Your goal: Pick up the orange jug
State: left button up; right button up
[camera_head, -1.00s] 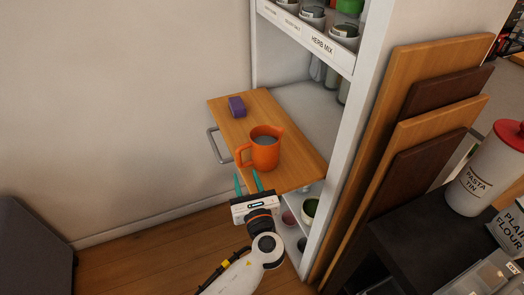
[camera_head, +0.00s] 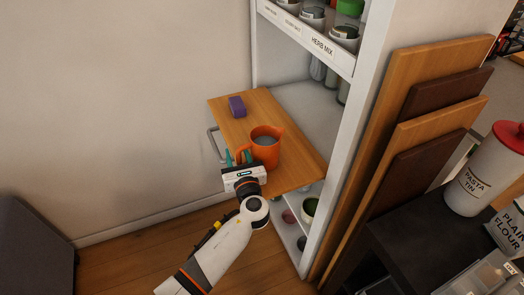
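The orange jug (camera_head: 266,147) stands upright on a wooden pull-out board (camera_head: 297,158), its handle facing left. My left gripper (camera_head: 238,157) is at the jug's handle side, close in front of it. Its teal fingers are apart, one on the left of the handle and the other near the jug's body. The gripper body hides the lower part of the handle, so I cannot tell whether the fingers touch it. My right gripper is not in view.
A purple block (camera_head: 237,107) lies on the board behind the jug. A white shelf unit (camera_head: 352,130) rises on the right, with wooden boards (camera_head: 425,90) leaning against it. A grey metal handle (camera_head: 214,145) sticks out on the board's left side.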

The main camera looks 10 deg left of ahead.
pick_arm(q)
grip_shut()
jog(key=shift+r, duration=0.1)
